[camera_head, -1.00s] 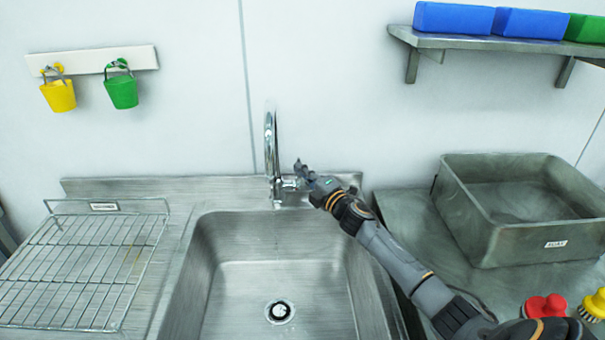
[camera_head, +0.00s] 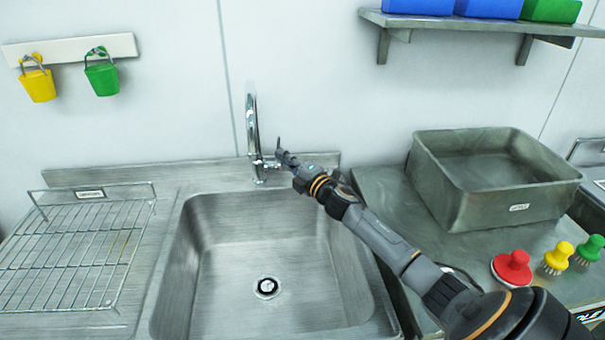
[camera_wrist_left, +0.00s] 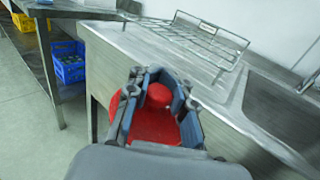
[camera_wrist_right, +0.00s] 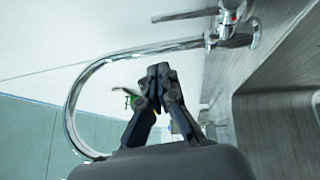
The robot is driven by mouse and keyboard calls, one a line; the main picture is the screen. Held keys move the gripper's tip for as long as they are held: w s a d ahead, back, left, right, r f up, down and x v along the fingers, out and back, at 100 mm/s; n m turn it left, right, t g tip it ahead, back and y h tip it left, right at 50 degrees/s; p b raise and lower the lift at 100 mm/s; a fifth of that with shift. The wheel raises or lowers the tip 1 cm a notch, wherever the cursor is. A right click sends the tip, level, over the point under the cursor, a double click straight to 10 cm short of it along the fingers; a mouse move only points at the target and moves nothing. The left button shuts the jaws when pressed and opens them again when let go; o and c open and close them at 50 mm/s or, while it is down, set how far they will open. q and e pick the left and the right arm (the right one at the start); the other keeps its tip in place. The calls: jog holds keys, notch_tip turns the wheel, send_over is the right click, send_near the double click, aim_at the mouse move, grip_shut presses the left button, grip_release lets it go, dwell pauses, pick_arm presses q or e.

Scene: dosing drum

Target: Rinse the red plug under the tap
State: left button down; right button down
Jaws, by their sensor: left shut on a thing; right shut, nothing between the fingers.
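The red plug (camera_wrist_left: 155,120), a red disc with a round knob, is in the left wrist view. My left gripper (camera_wrist_left: 158,85) is shut on it, beside the front edge of the steel counter; this gripper is outside the head view. The chrome tap (camera_head: 252,125) stands at the back of the sink (camera_head: 265,240); its curved spout also shows in the right wrist view (camera_wrist_right: 75,105). I see no water stream. My right gripper (camera_head: 282,152) is shut and empty, close beside the tap's base and lever; I cannot tell whether it touches.
A wire rack (camera_head: 75,255) lies left of the sink. A grey tub (camera_head: 490,185) stands on the right counter, with a red knobbed disc (camera_head: 513,268), a yellow brush (camera_head: 557,258) and a green brush (camera_head: 588,250) in front. The sink basin is empty.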

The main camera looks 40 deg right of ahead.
jog(key=s+d+b, duration=0.1)
jog(key=s, duration=0.6)
jog(key=shift+s+d+f, duration=0.15)
jog(key=shift+f, duration=0.3)
